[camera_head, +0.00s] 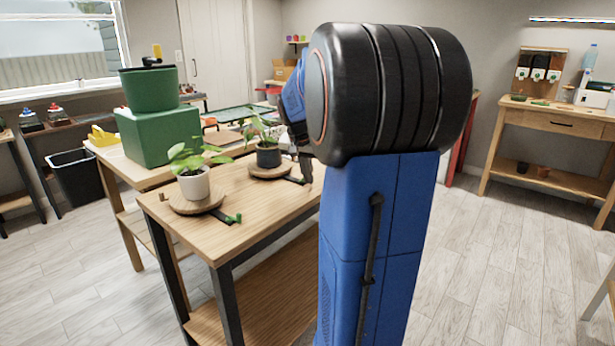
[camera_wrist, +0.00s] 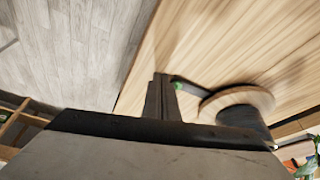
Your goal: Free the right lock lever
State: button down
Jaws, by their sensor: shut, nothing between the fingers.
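The right lock lever (camera_head: 294,180) is a dark bar beside the right round wooden turntable (camera_head: 254,171), which bears a dark pot (camera_head: 268,156) with a leafy plant. In the wrist view the lever (camera_wrist: 190,87) runs out from the turntable (camera_wrist: 258,95) and has a green end. My gripper (camera_head: 306,178) is shut and empty, pointing down at the bench. In the wrist view its fingertips (camera_wrist: 162,80) are close beside the lever's green end; I cannot tell if they touch. My arm hides part of the bench in the head view.
A left turntable (camera_head: 180,206) bears a white pot (camera_head: 195,184) with a plant; its lever (camera_head: 233,218) has green parts. A green box (camera_head: 160,138) with a green pot (camera_head: 150,90) stands behind. The bench's front middle (camera_head: 262,205) is clear.

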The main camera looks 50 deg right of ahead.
jog(key=shift+s+d+n, duration=0.15)
jog(key=shift+d+n, duration=0.15)
jog(key=shift+n, duration=0.4)
jog(key=shift+s+d+n+t+y, duration=0.1)
jog(key=shift+d+n+t+y, duration=0.3)
jog(key=shift+n, duration=0.5)
jog(key=d+n, duration=0.1)
jog(key=n, duration=0.1)
jog(key=shift+d+n+t, duration=0.15)
jog(key=shift+n+t, duration=0.15)
jog(key=shift+t, duration=0.1)
jog(key=n, duration=0.1)
jog(key=d+n+y, duration=0.1)
jog(key=n, duration=0.1)
jog(key=shift+w+d+n+t+y, duration=0.2)
jog(key=shift+d+n+t+y, duration=0.1)
jog(key=shift+t, duration=0.1)
jog(key=n, duration=0.1)
jog(key=d+n+y, duration=0.1)
jog(key=w+n, duration=0.1)
jog(key=n, duration=0.1)
jog(key=shift+d+y, duration=0.25)
jog(key=shift+y, duration=0.05)
jog(key=shift+a, duration=0.1)
jog(key=shift+w+a, duration=0.1)
jog(key=shift+a, duration=0.05)
jog(key=shift+w+a, duration=0.25)
jog(key=shift+a, duration=0.3)
